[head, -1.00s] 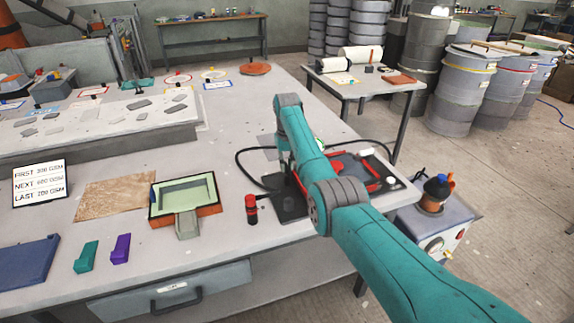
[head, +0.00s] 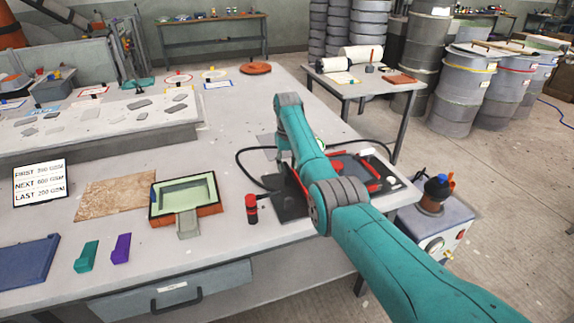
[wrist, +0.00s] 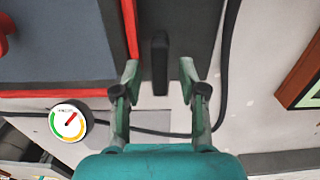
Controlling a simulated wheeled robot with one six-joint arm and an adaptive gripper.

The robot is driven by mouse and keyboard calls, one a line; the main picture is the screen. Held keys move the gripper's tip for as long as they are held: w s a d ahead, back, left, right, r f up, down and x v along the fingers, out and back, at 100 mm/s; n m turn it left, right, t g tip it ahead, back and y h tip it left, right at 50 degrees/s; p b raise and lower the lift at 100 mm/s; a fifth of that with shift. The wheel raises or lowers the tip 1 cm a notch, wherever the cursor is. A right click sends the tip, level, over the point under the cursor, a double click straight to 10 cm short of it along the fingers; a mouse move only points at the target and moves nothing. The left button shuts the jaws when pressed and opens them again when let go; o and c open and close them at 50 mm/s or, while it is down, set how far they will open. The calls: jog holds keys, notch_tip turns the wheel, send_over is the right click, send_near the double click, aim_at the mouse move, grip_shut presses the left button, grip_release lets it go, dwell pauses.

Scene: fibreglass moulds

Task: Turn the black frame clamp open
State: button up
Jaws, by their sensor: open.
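The black frame clamp (wrist: 160,62) shows in the wrist view as a short dark upright bar beside the red frame edge (wrist: 131,30). My gripper (wrist: 159,76) is open, with one finger on each side of the clamp's near end. Gaps show between the fingers and the clamp, so it is not gripped. In the head view my arm hides the clamp and the gripper; part of the red-edged frame (head: 372,172) shows to the right of my arm.
A round gauge (wrist: 69,122) lies left of my gripper in the wrist view. A black hose (wrist: 224,70) runs along the right. In the head view a red-and-black item (head: 252,208) and a green-topped mould (head: 185,194) stand left of my arm.

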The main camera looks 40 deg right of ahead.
aim_at(287, 166)
notch_tip(287, 166, up, 12)
dwell(0.4)
jog(key=shift+f, duration=0.1)
dwell(0.3)
